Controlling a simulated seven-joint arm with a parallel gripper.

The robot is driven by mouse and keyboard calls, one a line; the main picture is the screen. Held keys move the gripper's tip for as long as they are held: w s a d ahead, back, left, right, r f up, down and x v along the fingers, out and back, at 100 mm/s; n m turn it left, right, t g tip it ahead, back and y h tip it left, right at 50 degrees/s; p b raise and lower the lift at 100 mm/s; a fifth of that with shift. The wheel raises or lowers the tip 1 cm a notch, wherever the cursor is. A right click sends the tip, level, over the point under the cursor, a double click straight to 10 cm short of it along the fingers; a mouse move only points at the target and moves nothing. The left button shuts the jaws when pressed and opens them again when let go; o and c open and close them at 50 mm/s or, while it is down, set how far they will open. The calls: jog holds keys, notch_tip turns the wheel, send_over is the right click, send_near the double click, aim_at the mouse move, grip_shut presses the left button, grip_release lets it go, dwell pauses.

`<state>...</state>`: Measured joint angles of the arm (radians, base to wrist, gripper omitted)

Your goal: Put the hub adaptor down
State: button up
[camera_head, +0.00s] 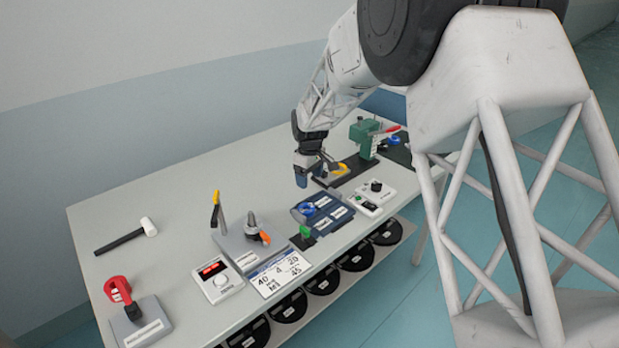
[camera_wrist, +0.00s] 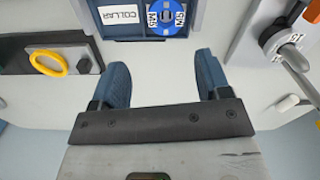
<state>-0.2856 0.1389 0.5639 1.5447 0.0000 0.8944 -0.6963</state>
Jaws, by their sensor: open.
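A blue ring-shaped part (camera_head: 307,209), which looks like the hub adaptor, rests in the dark blue tray (camera_head: 338,217) near the table's middle. In the wrist view the blue part (camera_wrist: 180,28) lies beside a white label reading COLLAR, in the blue-grey tray (camera_wrist: 97,8) at the top edge. My gripper (camera_head: 309,174) is above the table, behind the tray in the head view. In the wrist view its two blue fingers (camera_wrist: 162,80) are wide apart with only bare table between them. The gripper is open, empty and apart from the blue part.
A yellow ring (camera_wrist: 48,62) lies on a dark fixture beside the gripper. A green press (camera_head: 362,136) stands behind. A grey station (camera_head: 238,243) with upright tools, a hammer (camera_head: 130,236) and a red clamp (camera_head: 118,290) are left. Bare table lies between hammer and gripper.

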dwell(0.5)
jog(key=s+d+r+m+t, duration=0.1)
jog(key=s+d+r+m, duration=0.2)
jog(key=s+d+r, duration=0.55)
jog(key=s+d+r+m, duration=0.2)
jog(key=s+d+r, duration=0.4)
jog(key=s+r, duration=0.5)
jog(key=s+d+m, duration=0.3)
jog(key=s+d, duration=0.1)
jog(key=s, duration=1)
jog(key=s+d+f+m+t, duration=0.1)
jog(key=s+d+m, duration=0.2)
jog(key=s, duration=1.2)
jog(key=shift+s+d+t, duration=0.3)
jog(key=shift+d, duration=0.7)
